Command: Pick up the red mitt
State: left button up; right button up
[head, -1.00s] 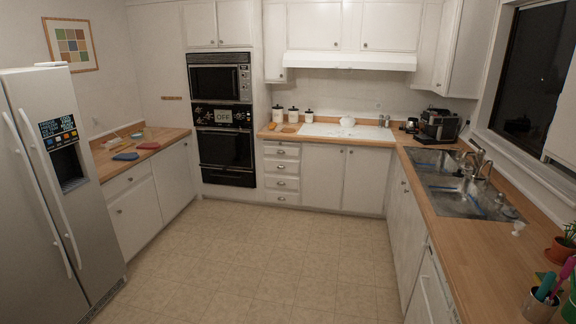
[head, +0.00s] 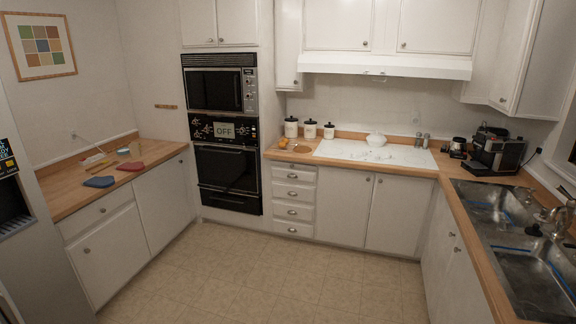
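The red mitt (head: 130,166) lies flat on the wooden counter (head: 60,198) at the left of the head view. A blue mitt (head: 99,182) lies on the same counter, just in front of it and to its left. The two mitts look close together but apart. Neither of my grippers shows in the head view, so their state is hidden.
Black wall ovens (head: 226,170) stand just right of the left counter. A fridge (head: 30,250) is at the near left edge. The right counter holds a double sink (head: 535,275) and a coffee maker (head: 495,150). The tiled floor (head: 255,275) in the middle is clear.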

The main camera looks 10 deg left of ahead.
aim_at(138, 167)
jog(key=u, duration=0.15)
jog(key=i, duration=1.95)
jog(key=u, duration=0.6)
jog(key=i, duration=2.2)
jog(key=u, duration=0.65)
jog(key=i, duration=1.85)
jog(key=u, duration=0.3)
